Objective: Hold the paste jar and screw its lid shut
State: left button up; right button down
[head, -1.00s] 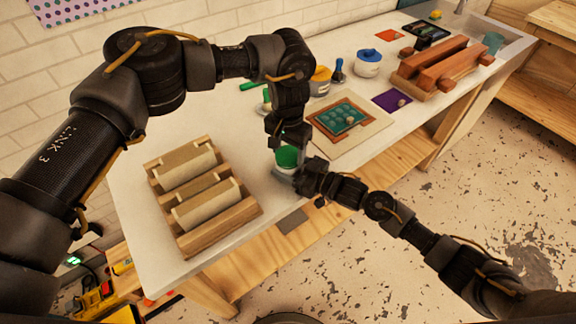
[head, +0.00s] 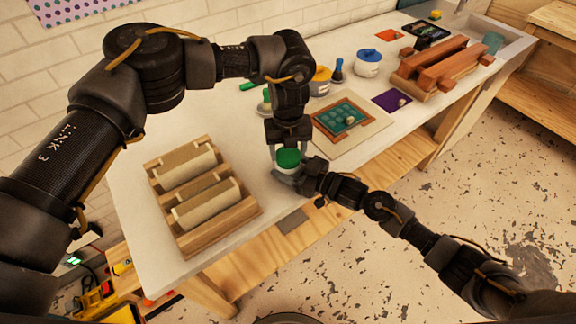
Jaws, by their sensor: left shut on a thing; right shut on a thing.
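The paste jar (head: 285,171) stands near the front edge of the white table, its pale body mostly hidden by my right gripper. Its green lid (head: 288,158) sits on top of it. My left gripper (head: 288,150) comes down from above and is shut on the green lid, with its fingers on either side. My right gripper (head: 290,176) reaches in from the right, low down, and is shut on the jar body. Whether the lid is fully seated cannot be told from this view.
A wooden rack (head: 203,195) with pale rolls stands left of the jar. Behind to the right are a framed teal board (head: 343,117), a purple card (head: 392,102), a white pot (head: 368,64) and red-brown bars (head: 440,65). The table's front edge is close to the jar.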

pick_arm(q)
jog(key=m, duration=1.5)
jog(key=o, duration=1.2)
notch_tip(320, 180, up, 12)
pick_arm(e)
jog(key=shift+c, duration=1.3)
grip_release()
